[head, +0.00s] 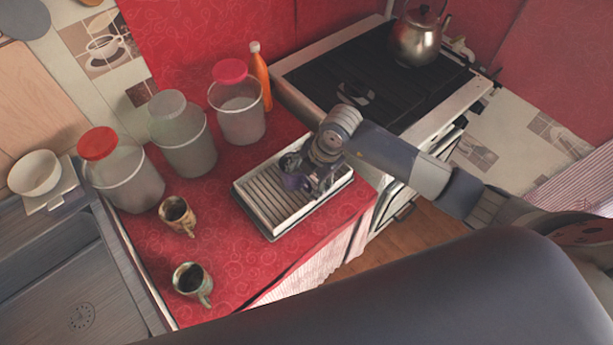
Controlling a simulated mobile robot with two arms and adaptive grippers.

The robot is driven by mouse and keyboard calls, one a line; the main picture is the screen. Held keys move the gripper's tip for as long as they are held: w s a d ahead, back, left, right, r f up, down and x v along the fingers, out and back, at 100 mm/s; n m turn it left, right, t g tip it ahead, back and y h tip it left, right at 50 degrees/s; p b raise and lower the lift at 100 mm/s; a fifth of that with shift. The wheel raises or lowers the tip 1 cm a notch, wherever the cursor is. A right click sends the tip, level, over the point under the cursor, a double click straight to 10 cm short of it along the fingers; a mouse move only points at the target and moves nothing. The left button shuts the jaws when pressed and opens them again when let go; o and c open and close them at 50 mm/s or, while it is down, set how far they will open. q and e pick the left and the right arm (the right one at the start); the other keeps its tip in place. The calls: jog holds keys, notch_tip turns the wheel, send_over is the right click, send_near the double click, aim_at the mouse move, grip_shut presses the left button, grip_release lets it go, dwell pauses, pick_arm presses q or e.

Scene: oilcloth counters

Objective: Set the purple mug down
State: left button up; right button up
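The purple mug (293,183) shows only as a small dark purple shape low at my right gripper, over the ribbed tray (249,211). My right gripper (308,180) points down over the middle of the tray and hides most of the mug. Its fingers blend with the mug, so I cannot tell whether they are closed on it, or whether the mug touches the tray. The tray has a pale rim and lies on the red oilcloth counter. My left gripper is not in view.
Two patterned mugs (178,215) (192,283) stand left of the tray. Several lidded jars (184,142) and an orange bottle (260,80) stand behind. A stove (376,80) with a kettle (416,40) is at the back right. Red cloth (232,255) is clear front-left of the tray.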

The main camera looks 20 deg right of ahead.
jog(key=shift+r, duration=0.1)
jog(key=b+v, duration=0.1)
jog(key=v, duration=1.1)
jog(key=shift+b, duration=0.35)
